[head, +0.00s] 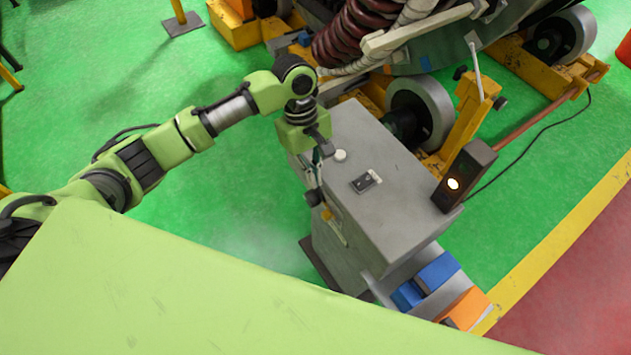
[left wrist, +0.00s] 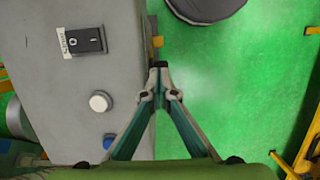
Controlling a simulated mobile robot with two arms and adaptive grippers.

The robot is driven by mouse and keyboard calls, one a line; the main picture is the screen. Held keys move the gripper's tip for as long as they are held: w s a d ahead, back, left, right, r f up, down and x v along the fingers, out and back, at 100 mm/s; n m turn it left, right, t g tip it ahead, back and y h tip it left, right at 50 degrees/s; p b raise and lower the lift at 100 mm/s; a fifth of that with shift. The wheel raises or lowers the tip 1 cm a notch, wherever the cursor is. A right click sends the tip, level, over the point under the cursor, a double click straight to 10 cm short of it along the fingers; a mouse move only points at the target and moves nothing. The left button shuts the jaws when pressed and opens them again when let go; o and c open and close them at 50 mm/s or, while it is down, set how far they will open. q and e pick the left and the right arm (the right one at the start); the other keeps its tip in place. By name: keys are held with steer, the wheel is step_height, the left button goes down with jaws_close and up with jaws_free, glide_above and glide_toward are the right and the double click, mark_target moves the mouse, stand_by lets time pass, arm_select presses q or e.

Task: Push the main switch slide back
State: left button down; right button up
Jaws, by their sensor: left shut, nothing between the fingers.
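A grey cabinet (head: 385,215) stands on the green floor. A small black switch with a pale label sits on its top (head: 366,181); it also shows in the left wrist view (left wrist: 88,40). A round white button (head: 340,155) sits nearby, also in the left wrist view (left wrist: 100,102). A small orange part (head: 326,213) is on the cabinet's left side. I cannot tell which part is the main switch slide. My left gripper (head: 315,187) points down beside that side, close to the orange part. In the left wrist view its fingertips (left wrist: 158,70) are together and empty; contact is unclear. My right gripper is not in view.
A dark box with a lit lamp (head: 464,175) stands at the cabinet's right edge. Blue blocks (head: 437,271) and an orange block (head: 466,307) lie at its front. Yellow stands and rollers (head: 425,108) are behind it. Green floor is free at left.

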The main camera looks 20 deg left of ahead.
mark_target(319, 200)
arm_select(q)
steer(key=x, duration=0.7)
steer(key=shift+p, duration=0.4)
steer(key=shift+s+d+f, duration=0.1)
steer(key=shift+d+f, duration=0.1)
steer(key=shift+f, duration=0.45)
